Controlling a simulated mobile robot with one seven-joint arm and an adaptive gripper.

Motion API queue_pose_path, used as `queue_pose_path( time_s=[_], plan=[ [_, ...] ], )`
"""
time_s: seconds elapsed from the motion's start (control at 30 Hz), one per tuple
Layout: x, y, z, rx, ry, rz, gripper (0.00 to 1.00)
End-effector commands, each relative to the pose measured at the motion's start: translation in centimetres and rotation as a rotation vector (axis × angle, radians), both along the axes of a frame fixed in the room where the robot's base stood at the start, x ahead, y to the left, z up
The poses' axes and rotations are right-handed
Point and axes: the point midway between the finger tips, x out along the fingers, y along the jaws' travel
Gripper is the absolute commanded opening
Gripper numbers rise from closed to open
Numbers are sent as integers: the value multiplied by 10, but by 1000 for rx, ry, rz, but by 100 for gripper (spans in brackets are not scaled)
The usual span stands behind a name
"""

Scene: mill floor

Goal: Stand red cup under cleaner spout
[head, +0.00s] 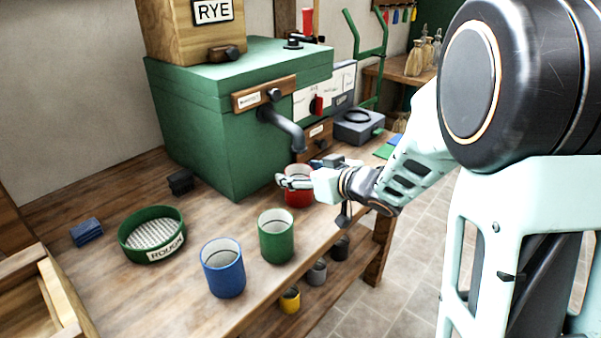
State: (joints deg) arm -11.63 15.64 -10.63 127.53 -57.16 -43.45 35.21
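The red cup (298,199) stands upright near the right end of the bench, at the foot of the green cleaner (215,125). The cleaner's dark spout (288,130) bends down, its mouth above the cup in the picture; whether they line up in depth is unclear. My gripper (282,181) reaches in from the right at the cup's rim. One finger crosses the cup's upper front and hides part of it. The far finger is mostly hidden, so I cannot tell whether the fingers are shut on the cup.
A green cup (276,238) and a blue cup (223,270) stand nearer the bench's front edge. Yellow (290,300) and grey (317,272) cups sit below the bench.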

Motion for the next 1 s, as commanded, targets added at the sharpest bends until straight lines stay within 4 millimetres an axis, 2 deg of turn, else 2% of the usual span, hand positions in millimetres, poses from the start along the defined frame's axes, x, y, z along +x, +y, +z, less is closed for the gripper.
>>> queue_pose_path(
  time_s=[0.37,0.8,1.0],
  plan=[
    [-3,-3,8,0,-1,-1,66],
    [-67,-54,43,1,-1,-4,66],
    [-83,-67,49,0,0,-2,66]
  ],
)
